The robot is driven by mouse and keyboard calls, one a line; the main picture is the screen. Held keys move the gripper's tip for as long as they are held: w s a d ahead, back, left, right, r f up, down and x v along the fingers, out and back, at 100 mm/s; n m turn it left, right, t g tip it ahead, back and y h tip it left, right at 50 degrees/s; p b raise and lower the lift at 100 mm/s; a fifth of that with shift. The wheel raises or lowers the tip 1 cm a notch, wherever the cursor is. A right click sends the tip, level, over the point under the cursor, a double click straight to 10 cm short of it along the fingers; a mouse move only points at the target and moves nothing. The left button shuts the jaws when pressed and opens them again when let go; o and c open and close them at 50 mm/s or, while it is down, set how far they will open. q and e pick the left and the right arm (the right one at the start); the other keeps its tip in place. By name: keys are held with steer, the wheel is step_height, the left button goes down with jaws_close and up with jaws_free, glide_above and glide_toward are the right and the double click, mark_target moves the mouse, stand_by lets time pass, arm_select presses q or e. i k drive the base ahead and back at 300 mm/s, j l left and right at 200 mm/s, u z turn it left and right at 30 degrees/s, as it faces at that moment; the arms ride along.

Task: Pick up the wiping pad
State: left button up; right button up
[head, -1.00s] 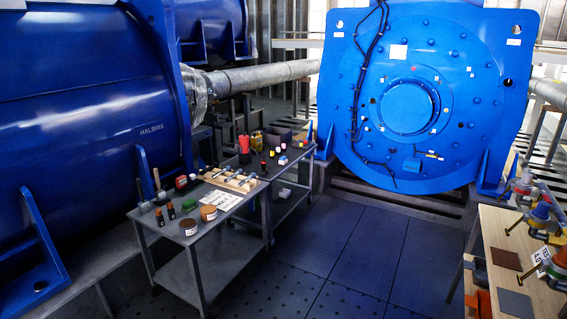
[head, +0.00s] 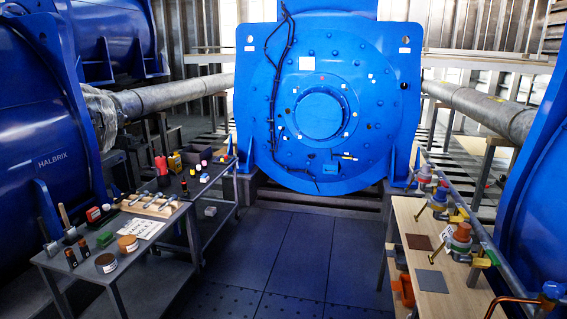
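I cannot tell for certain which thing is the wiping pad. A flat grey square (head: 432,281) and a flat brown square (head: 418,242) lie on the wooden-topped bench (head: 448,303) at the right. A small green block (head: 105,239) sits on the grey cart (head: 139,266) at the left, near two round tins. Neither of my grippers shows in the head view.
The cart also holds a brown tin (head: 128,244), a pale tin (head: 106,263), brushes and a wooden rack (head: 151,205). Valves and pipes (head: 460,238) line the bench's right side. Open dark floor (head: 290,250) lies between cart and bench, before the big blue motor (head: 380,100).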

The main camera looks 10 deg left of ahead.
mark_target(204, 178)
steer(key=i+u, duration=0.4)
steer(key=i, duration=3.1)
